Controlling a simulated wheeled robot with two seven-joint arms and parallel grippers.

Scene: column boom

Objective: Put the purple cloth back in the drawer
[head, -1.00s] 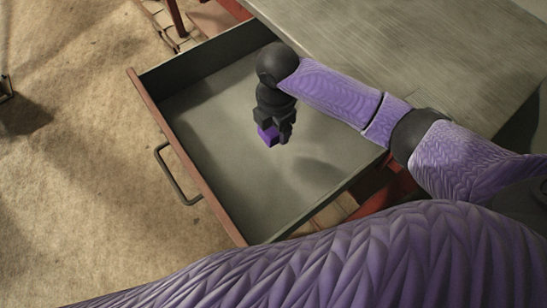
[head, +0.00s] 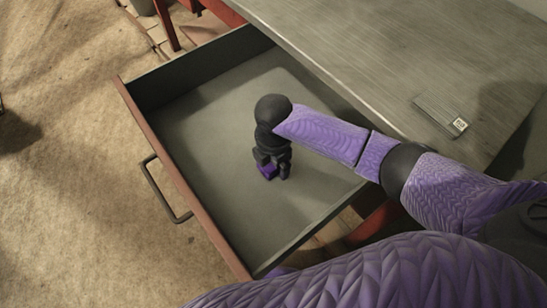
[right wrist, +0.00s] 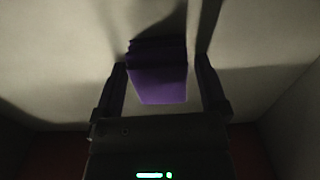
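The purple cloth (head: 267,172) is a small folded block inside the open drawer (head: 205,130), low over its grey floor. I cannot tell for sure whether it rests on the floor. My right gripper (head: 272,170) points down into the drawer around the cloth. In the right wrist view, the cloth (right wrist: 158,80) lies between the two spread fingers of the right gripper (right wrist: 163,85), with a clear gap at the right finger and a narrow one at the left. My left gripper is out of view.
The drawer has a reddish-brown front with a dark handle (head: 165,190). The grey tabletop (head: 370,60) overhangs at the upper right, with a small flat labelled item (head: 440,115) on it. The drawer floor around the gripper is bare.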

